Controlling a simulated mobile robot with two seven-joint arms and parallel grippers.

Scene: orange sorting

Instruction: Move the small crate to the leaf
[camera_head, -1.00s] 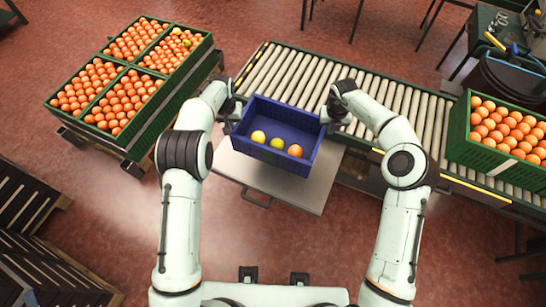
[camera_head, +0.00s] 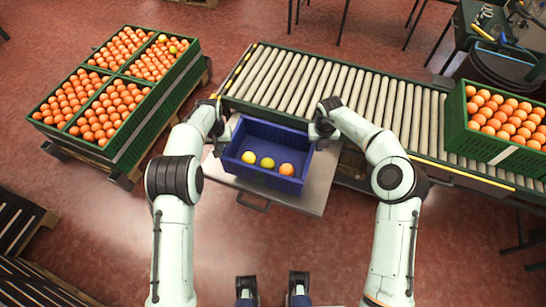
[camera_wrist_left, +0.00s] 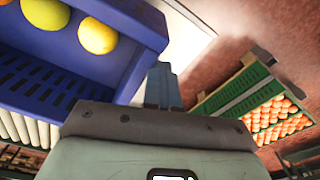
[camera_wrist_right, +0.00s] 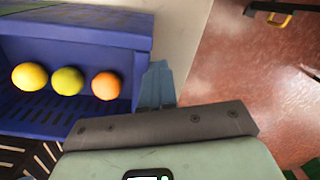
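The small crate (camera_head: 262,184) is blue and slatted, with two yellow fruits and one orange fruit inside. It sits level at the grey leaf (camera_head: 312,192), beside the roller conveyor; whether its whole base touches the leaf is hidden. My left gripper (camera_head: 222,137) is at its left end and my right gripper (camera_head: 318,131) at its right end. In the left wrist view the fingers (camera_wrist_left: 164,86) are close together against the crate's end wall (camera_wrist_left: 140,65). The right wrist view shows the same for the right fingers (camera_wrist_right: 157,86). Both appear shut on the crate's ends; the exact contact is partly hidden.
The roller conveyor (camera_head: 345,92) runs behind the leaf. A green crate of oranges (camera_head: 480,147) stands on its right part. Stacked green crates of oranges (camera_head: 150,122) stand on a pallet at the left. Dark crates (camera_head: 22,215) lie at the lower left. The floor in front is clear.

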